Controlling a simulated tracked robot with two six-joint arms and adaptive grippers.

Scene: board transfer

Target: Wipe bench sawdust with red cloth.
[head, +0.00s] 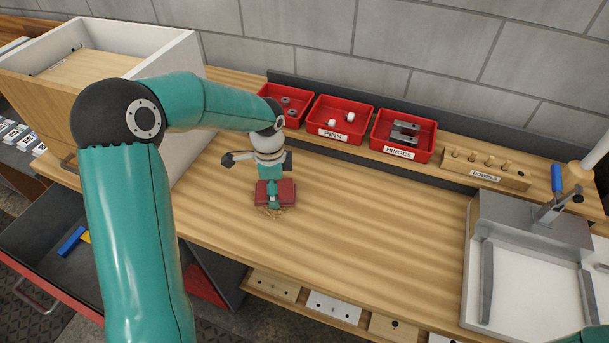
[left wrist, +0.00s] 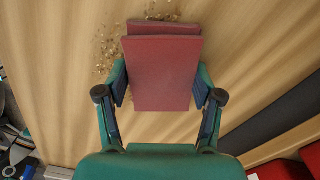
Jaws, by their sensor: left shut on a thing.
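The red cloth (head: 285,190) is a folded dark-red pad low over the wooden bench (head: 370,240), left of the bench middle. My left gripper (head: 273,198) points down and is shut on the cloth. In the left wrist view the cloth (left wrist: 163,75) sits between the two fingers of the left gripper (left wrist: 162,88). Sawdust (head: 272,211) shows as tan crumbs at the cloth's near edge. In the left wrist view the sawdust (left wrist: 108,50) lies beside and beyond the cloth. I cannot tell whether the cloth touches the bench. My right gripper is not in view.
Red bins of pins (head: 333,135) and hinges (head: 399,153) stand along the back, with a dowel block (head: 485,173) right of them. A grey-framed white fixture (head: 525,275) is at the right. A white-sided wooden box (head: 180,70) stands at the left. The bench middle is clear.

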